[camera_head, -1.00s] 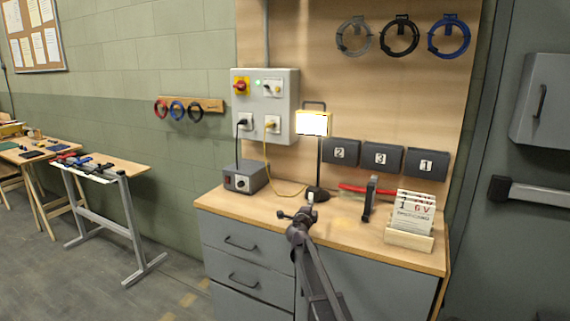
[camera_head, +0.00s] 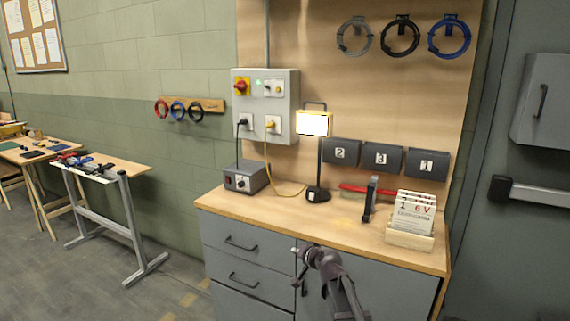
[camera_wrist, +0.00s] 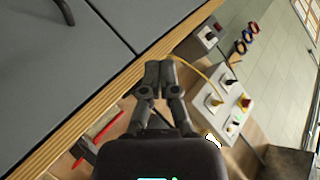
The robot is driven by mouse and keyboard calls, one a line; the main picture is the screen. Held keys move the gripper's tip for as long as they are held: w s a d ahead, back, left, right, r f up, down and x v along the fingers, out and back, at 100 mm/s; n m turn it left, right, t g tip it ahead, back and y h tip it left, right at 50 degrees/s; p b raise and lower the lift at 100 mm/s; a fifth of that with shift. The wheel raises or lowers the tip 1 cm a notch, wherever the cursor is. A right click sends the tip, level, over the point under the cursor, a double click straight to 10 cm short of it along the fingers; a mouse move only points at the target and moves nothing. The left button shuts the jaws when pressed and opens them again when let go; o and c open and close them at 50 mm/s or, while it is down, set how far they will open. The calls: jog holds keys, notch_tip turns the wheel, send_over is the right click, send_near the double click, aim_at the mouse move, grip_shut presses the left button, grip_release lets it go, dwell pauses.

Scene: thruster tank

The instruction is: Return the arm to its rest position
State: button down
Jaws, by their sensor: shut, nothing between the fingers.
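My arm reaches up from the bottom of the head view, in front of the workbench cabinet. My gripper (camera_head: 298,254) is at its end, below the bench top's front edge in the picture and partly hard to make out there. In the wrist view the two dark fingers of my gripper (camera_wrist: 158,72) are together at the tips with nothing between them. They show against the wooden bench edge and the grey cabinet front. No contact can be seen.
A yellow cable (camera_head: 267,165) hangs from the wall panel. Open floor lies left.

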jog(key=s+d+f+n+g+h, duration=0.15)
jog(key=s+d+f+g, duration=0.25)
jog(key=s, duration=0.5)
jog(key=s+d+f+n+g+h, duration=0.1)
jog(key=s+d+f+g+h, duration=0.25)
jog(key=s, duration=0.55)
jog(key=s+d+f+n+g+h, duration=0.1)
jog(key=s+d+f+g, duration=0.3)
jog(key=s, duration=0.5)
notch_tip(320, 180, up, 16)
jog(key=d+p, duration=0.1)
jog(key=p, duration=1.4)
jog(key=shift+s+d+f, duration=0.15)
jog(key=shift+d, duration=0.1)
jog(key=shift+s, duration=0.1)
